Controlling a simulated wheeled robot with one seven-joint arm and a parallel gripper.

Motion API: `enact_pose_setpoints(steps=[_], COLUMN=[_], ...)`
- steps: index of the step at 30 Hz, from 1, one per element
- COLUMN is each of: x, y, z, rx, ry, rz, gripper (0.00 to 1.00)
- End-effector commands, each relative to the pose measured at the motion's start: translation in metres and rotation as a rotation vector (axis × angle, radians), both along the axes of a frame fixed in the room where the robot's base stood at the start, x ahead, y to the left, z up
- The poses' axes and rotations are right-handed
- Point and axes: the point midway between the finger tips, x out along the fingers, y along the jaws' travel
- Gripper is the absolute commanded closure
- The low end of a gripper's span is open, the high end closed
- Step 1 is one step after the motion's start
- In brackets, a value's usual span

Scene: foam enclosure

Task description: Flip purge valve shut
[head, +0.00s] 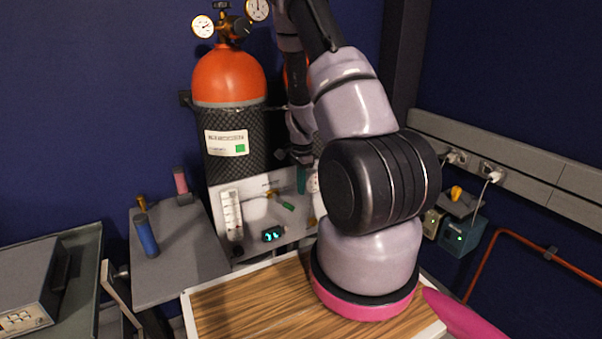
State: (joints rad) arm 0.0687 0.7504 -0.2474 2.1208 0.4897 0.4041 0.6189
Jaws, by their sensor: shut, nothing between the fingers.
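A small brass valve (271,195) with a green-tipped lever (287,206) sits on the pale panel (255,190) below the orange cylinder. The lever slants down to the right. I take it for the purge valve, but its label is too small to read. My gripper (300,176) hangs in front of the panel, pointing down, to the right of and slightly above the lever. It looks apart from the lever. It is shut and empty. A teal piece shows at its lower end; I cannot tell whether it is the fingertips. My arm hides the panel's right part.
An orange cylinder (229,78) with gauges stands behind the panel. A flowmeter (231,212) and a lit display (272,235) are on the panel. A grey side table (180,258) holds blue and pink cylinders. A wooden top (245,305) lies clear in front.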

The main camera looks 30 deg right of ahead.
Motion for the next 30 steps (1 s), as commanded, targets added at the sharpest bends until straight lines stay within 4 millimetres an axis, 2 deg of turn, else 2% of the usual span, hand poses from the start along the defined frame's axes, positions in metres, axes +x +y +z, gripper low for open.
enact_pose_setpoints(steps=[3, 9, 30], x=[-0.001, -0.001, -0.001], y=[0.013, 0.027, 0.028], z=[-0.015, -0.027, -0.032], rx=[0.001, 0.001, 0.043], ry=[0.001, 0.000, 0.001], rz=[0.002, 0.001, -0.002], gripper=[1.00, 1.00, 1.00])
